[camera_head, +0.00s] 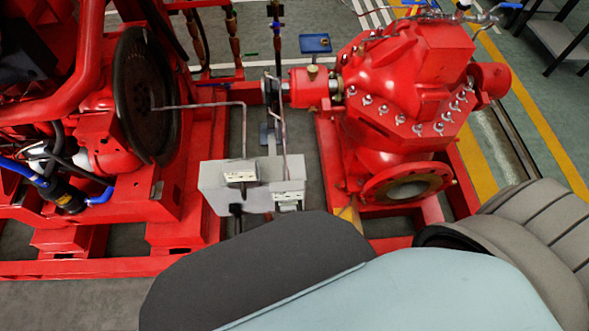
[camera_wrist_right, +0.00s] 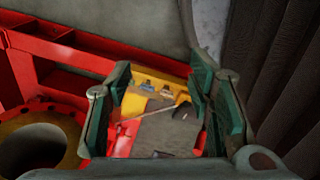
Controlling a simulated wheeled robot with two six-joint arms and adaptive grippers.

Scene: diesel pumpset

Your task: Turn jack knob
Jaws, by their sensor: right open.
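My right gripper (camera_wrist_right: 163,92) is open in the right wrist view, its green-padded fingers spread wide with nothing between the pads. Beyond the gap lie a yellow part (camera_wrist_right: 160,84) with small fittings on it, a grey surface and a small dark piece (camera_wrist_right: 182,111). A thin rod (camera_wrist_right: 130,121) crosses this area. I cannot tell for sure which of these is the jack knob. In the head view my own arm covers the lower middle and hides the right gripper. My left gripper is not in view.
A red pump (camera_head: 405,100) with a round flange (camera_head: 407,187) stands right of centre; a flanged opening (camera_wrist_right: 35,150) is at left in the wrist view. A dark flywheel (camera_head: 147,95) is at left. A grey block (camera_head: 215,190) sits between. Red base beams run around.

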